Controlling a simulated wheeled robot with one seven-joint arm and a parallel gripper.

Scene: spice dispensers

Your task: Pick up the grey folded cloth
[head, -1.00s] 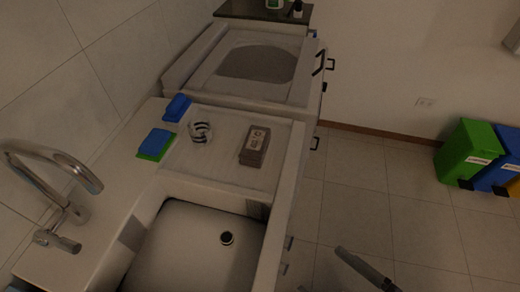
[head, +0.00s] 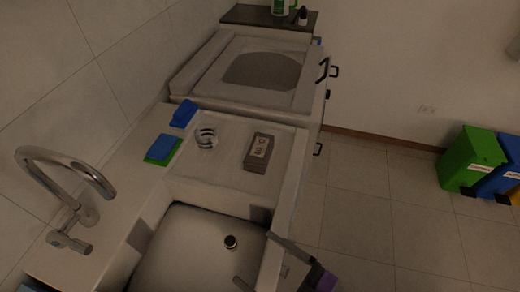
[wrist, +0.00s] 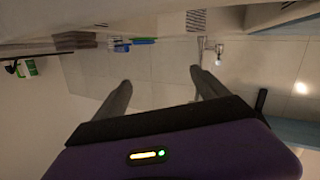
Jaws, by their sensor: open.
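The grey folded cloth (head: 257,158) is a neat block with a pale printed label on top. It lies on the white counter behind the sink, near the counter's right edge. In the wrist view, a layered grey stack (wrist: 75,40) at upper left looks like this cloth. My gripper (head: 252,256) is over the front right part of the sink, in front of the cloth and apart from it. In the wrist view, the two dark fingers of my gripper (wrist: 160,76) are spread with nothing between them.
A striped round object (head: 206,138) stands left of the cloth. Blue and green sponges (head: 162,149) and another blue item (head: 184,112) lie further left. The tap (head: 75,170) rises left of the sink (head: 190,250). A raised rim (head: 292,180) edges the counter's right side.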

